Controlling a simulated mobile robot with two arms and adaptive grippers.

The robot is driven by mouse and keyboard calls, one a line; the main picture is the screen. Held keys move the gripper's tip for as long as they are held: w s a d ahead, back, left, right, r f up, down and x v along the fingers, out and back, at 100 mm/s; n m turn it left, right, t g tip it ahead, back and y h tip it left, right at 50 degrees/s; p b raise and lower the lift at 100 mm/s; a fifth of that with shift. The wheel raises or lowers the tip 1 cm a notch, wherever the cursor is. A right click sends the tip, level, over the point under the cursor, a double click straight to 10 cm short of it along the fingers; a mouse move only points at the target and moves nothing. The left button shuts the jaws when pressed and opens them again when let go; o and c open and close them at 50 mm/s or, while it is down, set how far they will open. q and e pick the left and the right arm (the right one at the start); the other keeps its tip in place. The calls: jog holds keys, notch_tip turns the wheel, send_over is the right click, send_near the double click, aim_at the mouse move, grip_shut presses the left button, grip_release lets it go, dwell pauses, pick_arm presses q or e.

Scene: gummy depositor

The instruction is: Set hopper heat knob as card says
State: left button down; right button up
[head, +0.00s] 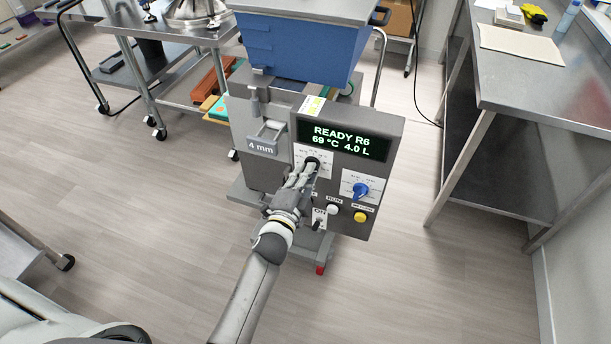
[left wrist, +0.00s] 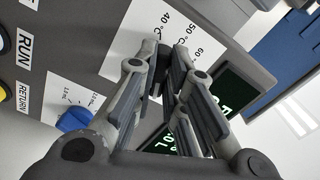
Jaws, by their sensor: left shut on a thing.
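The depositor's control panel (head: 385,135) has a lit display (head: 342,139) reading "READY R6, 69 °C, 4.0 L". My left gripper (head: 309,169) is shut on the dark heat knob (head: 312,161) at the panel's left side. In the left wrist view, the fingers (left wrist: 166,66) close around the knob, over a white dial plate (left wrist: 140,40) marked 40 °C, 50 °C and 60. The knob's pointer is hidden by the fingers. A small card (head: 312,105) with yellow and green marks sits on the panel's top edge; its text is too small to read. My right gripper is not in view.
A blue knob (head: 361,190) on its own plate is right of the gripper. Below are a white RUN button (head: 333,209), a yellow button (head: 360,217) and a small switch (head: 318,223). The blue hopper (head: 300,48) is above. A steel table (head: 545,85) stands right.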

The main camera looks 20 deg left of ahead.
pick_arm(q)
jog(key=shift+m, duration=0.9)
jog(key=c, duration=1.5)
grip_release()
jog(key=s, duration=1.2)
jog(key=shift+a, duration=0.25)
